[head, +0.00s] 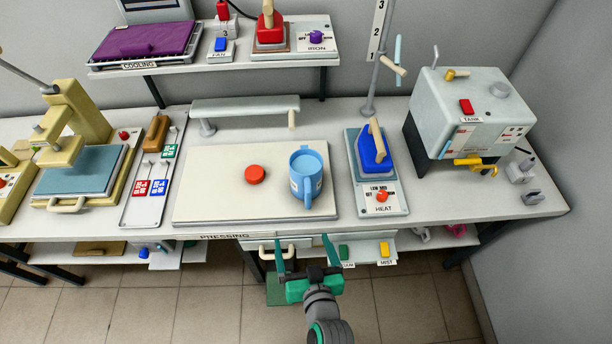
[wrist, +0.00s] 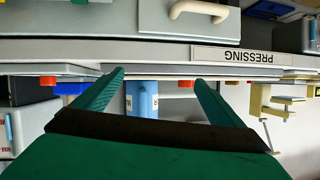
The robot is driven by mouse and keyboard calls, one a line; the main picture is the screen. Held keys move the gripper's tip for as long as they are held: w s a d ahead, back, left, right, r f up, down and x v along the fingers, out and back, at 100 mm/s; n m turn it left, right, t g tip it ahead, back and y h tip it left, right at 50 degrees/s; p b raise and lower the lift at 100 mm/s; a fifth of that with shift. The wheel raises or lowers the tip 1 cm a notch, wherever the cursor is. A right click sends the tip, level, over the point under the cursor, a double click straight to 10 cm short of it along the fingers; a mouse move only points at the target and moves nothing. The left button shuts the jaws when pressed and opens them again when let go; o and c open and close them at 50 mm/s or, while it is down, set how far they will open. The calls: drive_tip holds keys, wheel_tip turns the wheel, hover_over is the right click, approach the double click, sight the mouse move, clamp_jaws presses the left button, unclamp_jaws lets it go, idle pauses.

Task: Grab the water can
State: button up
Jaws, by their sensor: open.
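The water can (head: 306,178) is a light blue, mug-like can with a handle facing the front. It stands upright on the right part of the cream pressing board (head: 215,203). In the wrist view the blue can (wrist: 143,98) shows upside down between the fingers, farther off. My green gripper (head: 305,255) is open and empty, in front of the table's front edge, with its fingers pointing toward the can. The gripper (wrist: 158,80) also shows its two spread fingers in the wrist view. Nothing is between the fingers at their tips.
A round red object (head: 256,175) lies left of the can. A blue iron (head: 373,150) on the HEAT stand is at the right. A padded arm board (head: 244,108) is behind. The PRESSING edge and drawer (wrist: 183,20) are close to my gripper.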

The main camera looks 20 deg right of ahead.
drive_tip(key=shift+n+y, duration=0.7)
drive_tip(key=shift+y, duration=0.2)
drive_tip(key=w+d+r, duration=0.1)
drive_tip(key=w+r, duration=0.1)
drive_tip(key=w+d+r, duration=0.3)
drive_tip(key=w+r, duration=0.1)
drive_tip(key=shift+w+d+r, duration=0.15)
drive_tip(key=shift+d, duration=0.15)
drive_tip(key=n+y, duration=0.2)
drive_tip(key=n, duration=0.2)
approach(312, 169)
drive_tip(key=w, duration=0.2)
drive_tip(key=x, duration=0.5)
drive_tip(key=shift+a+f, duration=0.25)
drive_tip(key=shift+f+x, duration=0.1)
drive_tip(key=shift+x, duration=1.35)
drive_tip(key=shift+f+x, duration=0.15)
drive_tip(key=shift+x, duration=1.35)
drive_tip(key=shift+s, duration=0.1)
drive_tip(key=c, duration=2.1)
drive_tip(key=shift+r, duration=0.1)
drive_tip(key=shift+c, duration=0.2)
